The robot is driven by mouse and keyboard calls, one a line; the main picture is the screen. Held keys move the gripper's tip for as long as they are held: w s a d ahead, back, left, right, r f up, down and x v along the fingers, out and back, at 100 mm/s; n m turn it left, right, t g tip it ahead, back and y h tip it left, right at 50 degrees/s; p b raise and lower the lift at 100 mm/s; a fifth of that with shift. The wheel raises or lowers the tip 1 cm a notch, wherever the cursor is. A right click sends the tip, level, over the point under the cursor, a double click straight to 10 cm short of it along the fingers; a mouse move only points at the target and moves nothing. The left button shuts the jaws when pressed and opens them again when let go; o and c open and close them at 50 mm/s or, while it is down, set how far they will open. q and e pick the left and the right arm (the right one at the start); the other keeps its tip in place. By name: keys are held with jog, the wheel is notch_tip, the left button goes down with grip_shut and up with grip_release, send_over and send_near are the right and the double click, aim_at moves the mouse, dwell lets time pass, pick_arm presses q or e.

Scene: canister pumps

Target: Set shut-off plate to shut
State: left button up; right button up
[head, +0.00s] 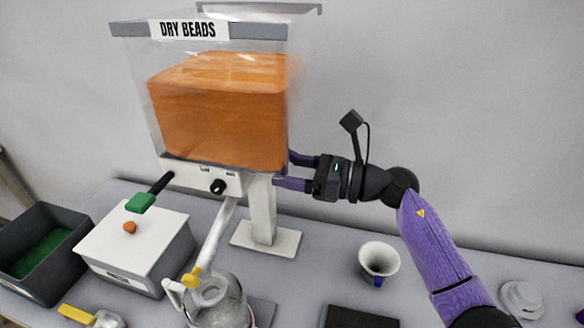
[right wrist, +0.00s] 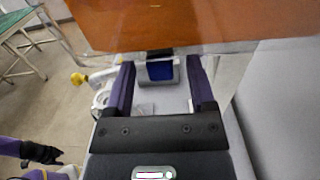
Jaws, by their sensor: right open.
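The dispenser labelled DRY BEADS (head: 217,110) has a clear hopper of orange beads, also seen in the right wrist view (right wrist: 190,24). My right gripper (head: 288,171) is open at the right side of the dispenser, just under the hopper. In the right wrist view a dark blue tab (right wrist: 160,70), apparently the shut-off plate's handle, lies between and ahead of the open fingers (right wrist: 160,82); contact is not visible. The head view hides this tab. My left gripper (right wrist: 42,153) shows small and dark at lower left in the right wrist view; its jaws are unclear.
A black knob (head: 218,186) and a green-ended lever (head: 141,202) are on the dispenser's front and left. A white spout (head: 215,238) slopes to a glass jar (head: 222,306). A white box (head: 133,247), dark bin (head: 62,283) and white cup (head: 379,260) stand around it.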

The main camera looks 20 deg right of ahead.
grip_shut()
dwell(1.3)
